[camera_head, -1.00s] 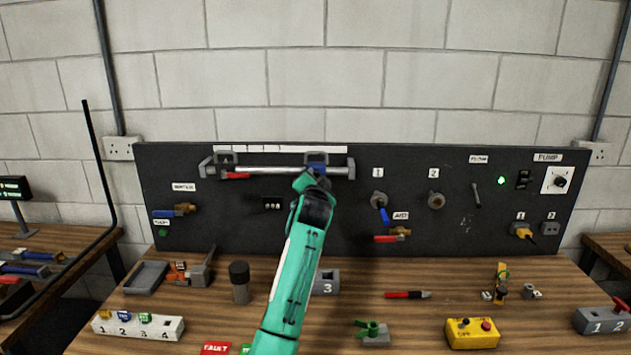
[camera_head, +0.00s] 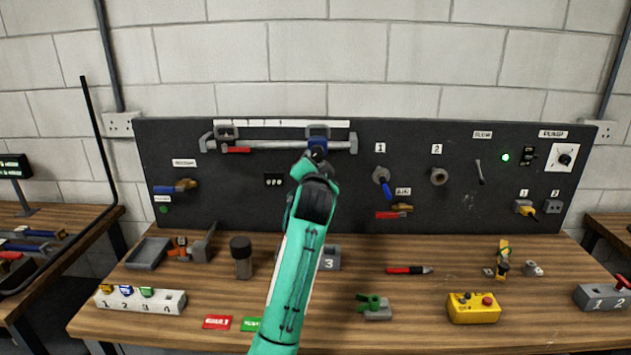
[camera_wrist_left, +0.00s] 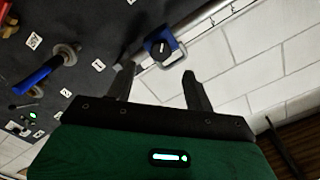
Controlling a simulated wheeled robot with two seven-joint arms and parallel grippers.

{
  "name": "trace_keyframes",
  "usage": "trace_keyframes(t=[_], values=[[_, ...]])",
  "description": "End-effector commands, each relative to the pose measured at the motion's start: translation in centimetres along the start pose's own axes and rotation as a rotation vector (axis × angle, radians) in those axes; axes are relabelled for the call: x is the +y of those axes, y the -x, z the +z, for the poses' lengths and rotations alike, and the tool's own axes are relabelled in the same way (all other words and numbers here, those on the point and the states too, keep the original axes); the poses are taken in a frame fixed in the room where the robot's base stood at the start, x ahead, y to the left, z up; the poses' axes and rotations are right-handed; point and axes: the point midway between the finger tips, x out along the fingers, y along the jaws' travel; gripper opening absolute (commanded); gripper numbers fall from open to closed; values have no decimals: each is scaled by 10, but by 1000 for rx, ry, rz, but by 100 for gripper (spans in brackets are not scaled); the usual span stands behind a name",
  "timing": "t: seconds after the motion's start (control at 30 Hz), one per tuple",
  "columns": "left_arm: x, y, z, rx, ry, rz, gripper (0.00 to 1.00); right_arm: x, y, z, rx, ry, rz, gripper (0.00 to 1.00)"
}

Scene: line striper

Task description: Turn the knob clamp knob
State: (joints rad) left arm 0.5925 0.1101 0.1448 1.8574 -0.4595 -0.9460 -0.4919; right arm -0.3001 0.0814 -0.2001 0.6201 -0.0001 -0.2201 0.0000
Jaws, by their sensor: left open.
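The knob clamp (camera_head: 318,132) is a blue clamp on the grey rail (camera_head: 270,145) along the top of the black panel. In the left wrist view the blue clamp (camera_wrist_left: 174,38) shows its round black knob (camera_wrist_left: 160,49), which has a light mark. My left gripper (camera_head: 316,154) is just in front of and below the clamp in the head view. In the left wrist view its two fingers (camera_wrist_left: 158,82) are spread apart and empty. The knob lies beyond the fingertips, roughly between them; I cannot tell the exact gap. My right gripper does not show.
A second, grey clamp with a red handle (camera_head: 237,150) is on the rail to the left. A blue-handled valve (camera_head: 384,184) is on the panel to the right. The wooden bench (camera_head: 340,335) holds a yellow box (camera_head: 473,307), a red pen (camera_head: 408,270) and other parts.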

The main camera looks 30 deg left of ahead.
Motion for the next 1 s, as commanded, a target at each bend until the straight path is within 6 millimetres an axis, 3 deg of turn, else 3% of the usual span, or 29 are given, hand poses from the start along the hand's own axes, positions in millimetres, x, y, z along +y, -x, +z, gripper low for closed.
trace_keyframes(t=[0.2, 0.4, 1.0], values=[[2, 38, 2, 0, 0, 0, 53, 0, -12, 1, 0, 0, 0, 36], [1, 55, 1, 0, 0, 1, 53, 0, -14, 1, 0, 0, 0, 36], [1, 58, 1, -2, -1, 2, 53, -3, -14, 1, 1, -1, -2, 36]])
